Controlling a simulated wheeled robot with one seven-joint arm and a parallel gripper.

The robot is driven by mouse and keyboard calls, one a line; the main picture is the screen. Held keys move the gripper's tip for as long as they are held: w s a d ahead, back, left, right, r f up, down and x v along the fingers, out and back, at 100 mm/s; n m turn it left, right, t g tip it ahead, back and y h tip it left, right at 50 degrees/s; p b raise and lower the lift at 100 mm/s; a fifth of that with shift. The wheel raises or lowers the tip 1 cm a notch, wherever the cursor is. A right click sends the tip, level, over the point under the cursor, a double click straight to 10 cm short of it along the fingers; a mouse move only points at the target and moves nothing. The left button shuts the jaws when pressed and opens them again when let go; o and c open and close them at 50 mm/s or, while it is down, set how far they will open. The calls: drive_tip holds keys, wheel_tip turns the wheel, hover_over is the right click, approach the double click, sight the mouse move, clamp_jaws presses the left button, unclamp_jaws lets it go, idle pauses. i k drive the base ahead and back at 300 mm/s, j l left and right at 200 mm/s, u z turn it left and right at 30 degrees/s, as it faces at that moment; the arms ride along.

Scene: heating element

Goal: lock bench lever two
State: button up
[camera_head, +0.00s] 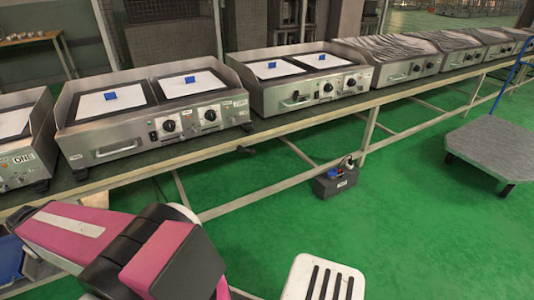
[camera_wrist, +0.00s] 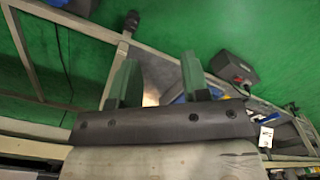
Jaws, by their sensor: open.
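A small black lever-like part (camera_head: 246,150) sits at the front edge of the long bench (camera_head: 300,128), below the right corner of the second griddle (camera_head: 150,110). A similar dark part (camera_head: 41,186) is at the edge near the griddle marked ONE. I cannot tell if either is locked. In the wrist view, a small dark part (camera_wrist: 131,22) shows on a grey rail; I cannot tell if it is one of these. My gripper (camera_wrist: 155,82) is open and empty, its two green-dark fingers apart. In the head view my pink and black arm shows at lower left, fingertips not seen.
Several griddles line the bench, including the one marked ONE (camera_head: 18,150) and a third (camera_head: 300,78). A black box (camera_head: 336,180) stands on the green floor below the bench; it also shows in the wrist view (camera_wrist: 236,69). A grey cart (camera_head: 495,147) is at right.

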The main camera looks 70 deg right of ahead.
sight(248, 151)
drive_tip(key=z, duration=2.65)
